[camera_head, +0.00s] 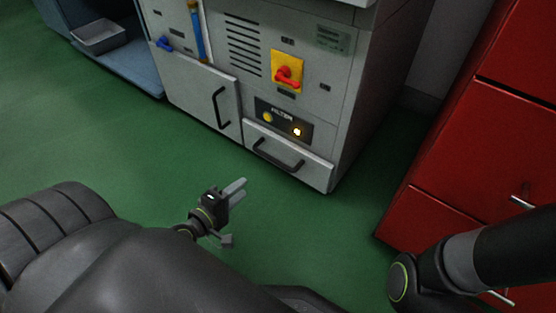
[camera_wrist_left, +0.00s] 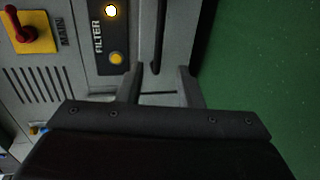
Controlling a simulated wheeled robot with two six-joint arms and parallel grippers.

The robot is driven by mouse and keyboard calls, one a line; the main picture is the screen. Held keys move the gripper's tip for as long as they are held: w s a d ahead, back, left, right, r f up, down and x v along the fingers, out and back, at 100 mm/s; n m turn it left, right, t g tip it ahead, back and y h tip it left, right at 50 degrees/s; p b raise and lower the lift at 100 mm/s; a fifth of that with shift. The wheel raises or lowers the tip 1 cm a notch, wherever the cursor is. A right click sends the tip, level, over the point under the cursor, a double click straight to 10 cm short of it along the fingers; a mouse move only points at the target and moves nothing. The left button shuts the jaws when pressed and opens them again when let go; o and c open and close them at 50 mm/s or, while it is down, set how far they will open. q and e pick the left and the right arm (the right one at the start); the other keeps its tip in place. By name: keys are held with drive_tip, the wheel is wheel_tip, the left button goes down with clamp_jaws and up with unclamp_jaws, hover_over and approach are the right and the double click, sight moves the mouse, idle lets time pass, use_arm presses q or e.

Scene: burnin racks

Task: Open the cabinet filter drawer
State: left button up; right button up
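The filter drawer (camera_head: 315,174) is a grey front low on the right of the grey cabinet, with a dark bar handle (camera_head: 278,157). It looks shut. My left gripper (camera_head: 239,189) is in front of and below the drawer in the head view, apart from the handle. In the left wrist view, its two fingers (camera_wrist_left: 160,75) stand apart with nothing visibly held between them. The handle (camera_wrist_left: 158,38) shows as a dark bar beyond the fingertips, roughly in line with the gap. My right gripper is out of view; only part of the right arm shows at the right edge.
Above the drawer is the FILTER panel (camera_head: 283,121) with lit yellow lamps. A red switch on a yellow plate (camera_head: 287,72) is higher up. A door with a handle (camera_head: 219,107) is left of the drawer. Red cabinets (camera_head: 460,150) stand right. Green floor (camera_head: 120,150) is clear.

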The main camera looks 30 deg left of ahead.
sight(274, 162)
use_arm(q)
drive_tip(key=x, duration=1.6)
drive_tip(key=shift+w+d, duration=0.15)
drive_tip(key=shift+w, duration=0.05)
clamp_jaws()
